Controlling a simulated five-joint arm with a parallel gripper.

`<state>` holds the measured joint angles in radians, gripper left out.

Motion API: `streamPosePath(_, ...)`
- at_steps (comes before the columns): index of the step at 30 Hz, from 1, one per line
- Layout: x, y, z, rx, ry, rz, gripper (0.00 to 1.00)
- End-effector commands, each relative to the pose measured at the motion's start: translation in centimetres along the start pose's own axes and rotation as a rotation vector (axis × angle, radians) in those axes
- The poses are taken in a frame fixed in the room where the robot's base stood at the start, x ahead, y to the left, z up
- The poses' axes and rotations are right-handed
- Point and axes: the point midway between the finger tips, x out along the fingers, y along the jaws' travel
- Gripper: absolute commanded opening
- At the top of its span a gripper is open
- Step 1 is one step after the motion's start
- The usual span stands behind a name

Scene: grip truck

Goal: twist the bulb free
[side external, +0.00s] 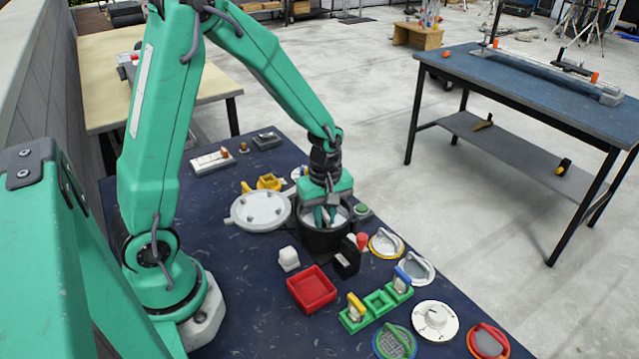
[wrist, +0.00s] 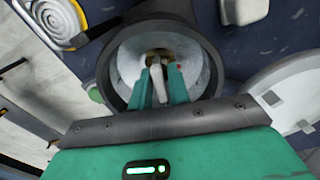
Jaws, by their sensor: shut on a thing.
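A dark round housing (side external: 322,240) with a pale, bowl-shaped inside stands on the blue table. It also shows in the wrist view (wrist: 120,78). My gripper (side external: 325,218) reaches down into it from above. In the wrist view, the fingers of my gripper (wrist: 160,74) are closed on a narrow whitish piece, which looks like the bulb (wrist: 157,80). A brass-coloured part (wrist: 160,54) shows at the fingertips, in the middle of the bowl. The fingers hide most of the bulb, and I cannot tell whether it is still seated.
A round white lid-like plate (side external: 260,211) lies close to the left of the housing. A black block (side external: 346,262) with a red knob stands close in front. A red tray (side external: 311,289), a green rack (side external: 379,303) and several round handled discs fill the front right.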

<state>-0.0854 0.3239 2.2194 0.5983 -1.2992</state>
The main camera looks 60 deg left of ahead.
Motion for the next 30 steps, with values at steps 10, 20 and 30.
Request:
streamPosePath(10, 0.00, 0.02, -0.01, -0.141, 0.000, 0.001, 0.00)
streamPosePath(20, 0.01, 0.01, -0.02, -0.240, 0.000, 0.001, 0.00)
streamPosePath(30, 0.00, 0.01, -0.02, -0.343, 0.000, 0.001, 0.00)
